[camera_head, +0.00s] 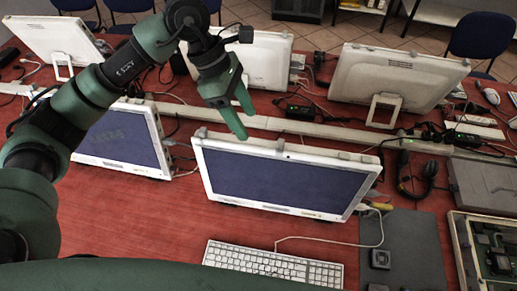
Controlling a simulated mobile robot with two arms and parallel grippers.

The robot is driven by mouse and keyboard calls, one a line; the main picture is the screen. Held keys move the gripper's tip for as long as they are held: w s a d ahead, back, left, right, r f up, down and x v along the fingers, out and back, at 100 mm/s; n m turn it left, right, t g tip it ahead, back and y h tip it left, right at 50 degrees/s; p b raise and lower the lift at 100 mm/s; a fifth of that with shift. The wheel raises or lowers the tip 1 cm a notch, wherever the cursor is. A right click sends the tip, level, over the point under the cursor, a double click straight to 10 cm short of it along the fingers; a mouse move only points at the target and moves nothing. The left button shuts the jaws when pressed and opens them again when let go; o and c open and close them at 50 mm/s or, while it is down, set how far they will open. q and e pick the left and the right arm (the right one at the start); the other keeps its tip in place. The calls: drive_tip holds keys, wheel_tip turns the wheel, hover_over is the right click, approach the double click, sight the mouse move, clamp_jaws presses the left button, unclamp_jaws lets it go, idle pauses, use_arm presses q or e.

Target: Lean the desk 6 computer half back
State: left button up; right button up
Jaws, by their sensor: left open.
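A white all-in-one computer (283,182) with a dark blue screen stands nearest the middle of the red desk, facing me and leaning slightly back. No desk number is readable, so I cannot tell for sure that it is the desk 6 one. My green left gripper (243,119) reaches in from the upper left and points down at this computer's top edge, left of its middle. Its two fingers are apart with nothing between them. Whether a fingertip touches the edge is unclear. My right gripper is out of view.
A second computer (123,140) stands close on the left, partly behind my arm. More computers (395,77) stand behind, backs toward me. A white keyboard (273,264) lies in front. Cables, a headset (416,180) and a grey box (484,186) crowd the right.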

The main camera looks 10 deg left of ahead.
sight(252, 142)
use_arm(q)
wheel_tip(252, 142, down, 4)
drive_tip(key=b, duration=0.3)
drive_tip(key=shift+r, duration=0.1)
drive_tip(key=shift+f, duration=0.25)
drive_tip(key=shift+d+f, duration=0.1)
drive_tip(key=shift+f, duration=0.05)
drive_tip(key=p+x, duration=0.2)
drive_tip(key=x, duration=0.3)
drive_tip(key=shift+s+d+f+p, duration=0.1)
drive_tip(key=shift+d+f+p, duration=0.05)
drive_tip(key=shift+f+p, duration=0.2)
drive_tip(key=shift+x, duration=0.75)
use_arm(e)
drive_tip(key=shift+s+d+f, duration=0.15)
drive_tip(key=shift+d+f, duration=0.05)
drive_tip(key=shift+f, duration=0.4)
use_arm(q)
clamp_jaws()
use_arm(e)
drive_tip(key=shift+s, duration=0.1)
